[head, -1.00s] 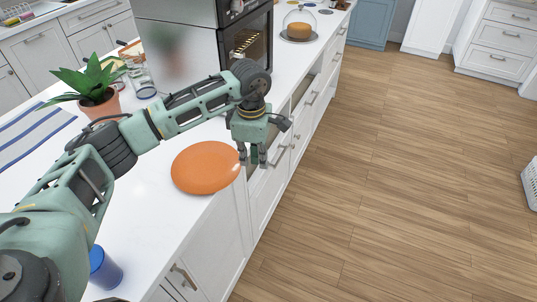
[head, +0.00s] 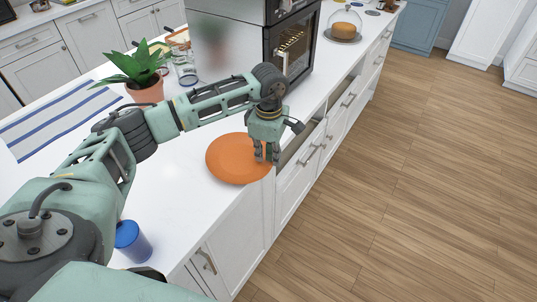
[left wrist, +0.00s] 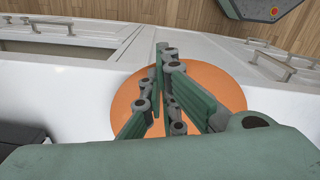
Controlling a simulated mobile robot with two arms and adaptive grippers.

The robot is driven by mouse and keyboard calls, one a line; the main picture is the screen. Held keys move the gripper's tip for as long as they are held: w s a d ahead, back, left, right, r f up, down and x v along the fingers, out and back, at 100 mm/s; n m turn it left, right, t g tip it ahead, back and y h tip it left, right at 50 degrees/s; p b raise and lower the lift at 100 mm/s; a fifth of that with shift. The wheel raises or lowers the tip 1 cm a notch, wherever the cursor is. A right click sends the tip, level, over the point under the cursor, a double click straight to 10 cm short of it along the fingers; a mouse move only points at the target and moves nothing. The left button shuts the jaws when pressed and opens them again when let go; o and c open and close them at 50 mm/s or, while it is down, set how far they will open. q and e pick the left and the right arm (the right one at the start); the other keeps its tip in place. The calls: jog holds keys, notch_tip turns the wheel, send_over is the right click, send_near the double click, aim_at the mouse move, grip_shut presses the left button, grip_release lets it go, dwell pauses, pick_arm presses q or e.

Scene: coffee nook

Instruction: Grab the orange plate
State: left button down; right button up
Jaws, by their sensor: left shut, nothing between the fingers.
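The orange plate (head: 229,161) lies flat on the white counter, close to its right edge. My left gripper (head: 266,158) is over the plate's right rim in the head view, fingers pointing down. In the left wrist view the fingers (left wrist: 163,52) are shut with nothing between them, and the plate (left wrist: 222,82) shows behind them on both sides. The fingers hide part of the plate. I cannot tell whether the fingertips touch it. My right gripper is not in view.
A blue cup (head: 132,241) stands on the near counter. A potted plant (head: 143,75), a glass jar (head: 184,65) and a striped cloth (head: 60,118) are farther back. An oven (head: 287,45) stands beyond the plate. Drawers line the counter front above open wooden floor.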

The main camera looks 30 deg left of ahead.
pick_arm(q)
jog(key=d, duration=0.3)
jog(key=shift+w+b, duration=0.2)
jog(key=shift+b, duration=0.1)
jog(key=shift+a, duration=0.1)
